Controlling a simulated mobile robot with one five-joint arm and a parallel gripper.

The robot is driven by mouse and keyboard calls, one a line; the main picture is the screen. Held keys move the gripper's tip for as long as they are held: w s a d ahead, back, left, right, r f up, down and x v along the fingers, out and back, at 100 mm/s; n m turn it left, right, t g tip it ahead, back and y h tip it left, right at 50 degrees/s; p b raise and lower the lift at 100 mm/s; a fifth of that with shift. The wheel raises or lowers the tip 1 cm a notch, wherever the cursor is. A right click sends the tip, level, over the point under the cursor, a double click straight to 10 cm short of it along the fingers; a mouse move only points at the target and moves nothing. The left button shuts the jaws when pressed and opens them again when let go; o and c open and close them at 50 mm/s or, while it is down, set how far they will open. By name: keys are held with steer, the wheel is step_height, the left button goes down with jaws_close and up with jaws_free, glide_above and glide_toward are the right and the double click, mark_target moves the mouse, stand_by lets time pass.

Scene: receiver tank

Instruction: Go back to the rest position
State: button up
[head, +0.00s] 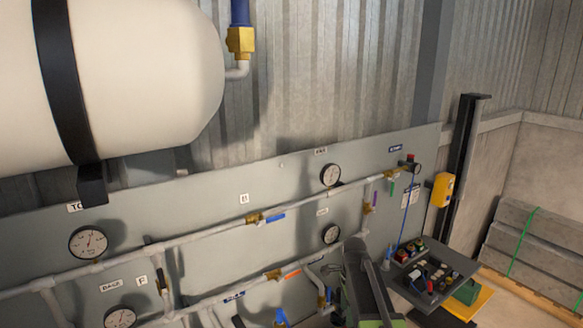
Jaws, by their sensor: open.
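A dark grey and green piece, which looks like part of my arm (368,285), rises from the bottom edge right of centre, in front of the grey panel (215,240). No gripper fingers can be made out in the head view, so I cannot see my gripper or anything at it.
A cream tank (140,75) with a black strap fills the upper left. Pipes, valves and gauges, one a round gauge (330,175), cover the panel. A dark tray (432,278) of small items stands at lower right. Grey stacked slabs (535,245) lie beyond it.

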steer(key=s+f+n+b, duration=0.6)
steer(key=s+f+n, duration=0.2)
steer(key=s+n, duration=0.5)
steer(key=a+n, duration=0.1)
steer(key=n, duration=0.3)
steer(key=shift+s, duration=0.15)
steer(key=shift+f, duration=0.1)
stand_by(3.4)
